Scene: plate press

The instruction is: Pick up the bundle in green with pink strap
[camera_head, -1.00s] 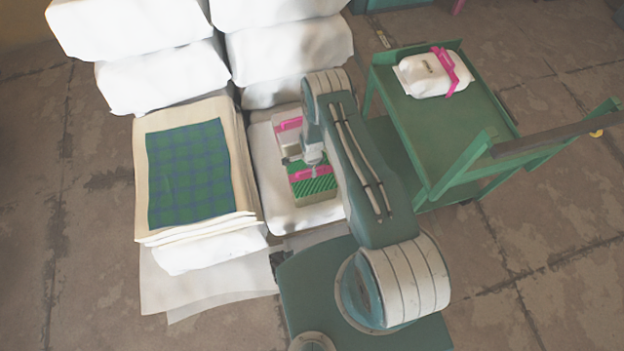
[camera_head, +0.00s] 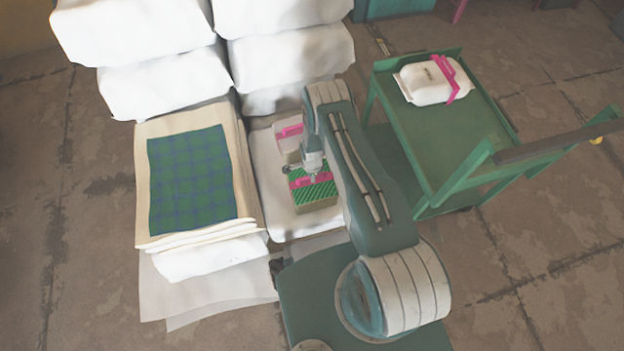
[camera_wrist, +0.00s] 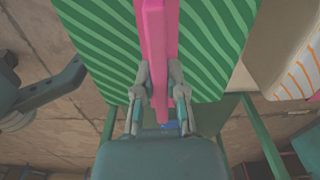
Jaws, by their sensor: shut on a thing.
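The green striped bundle with a pink strap (camera_head: 322,191) is at the front of the white padded stack in the head view. It also shows large at the top of the wrist view (camera_wrist: 95,35). My gripper (camera_wrist: 160,92) is shut on the bundle's pink strap (camera_wrist: 158,45), with one finger on each side of it. In the head view my gripper (camera_head: 312,172) is over the bundle's top, and my arm covers part of the area at its right. I cannot tell whether the bundle's underside is clear of the white surface.
A pale bundle with a pink strap (camera_head: 287,146) stands just behind the green one. A white bundle with a pink strap (camera_head: 428,86) lies on the green cart (camera_head: 440,130) at the right. White stacks (camera_head: 285,55) rise behind; a green plaid cloth (camera_head: 190,180) lies at left.

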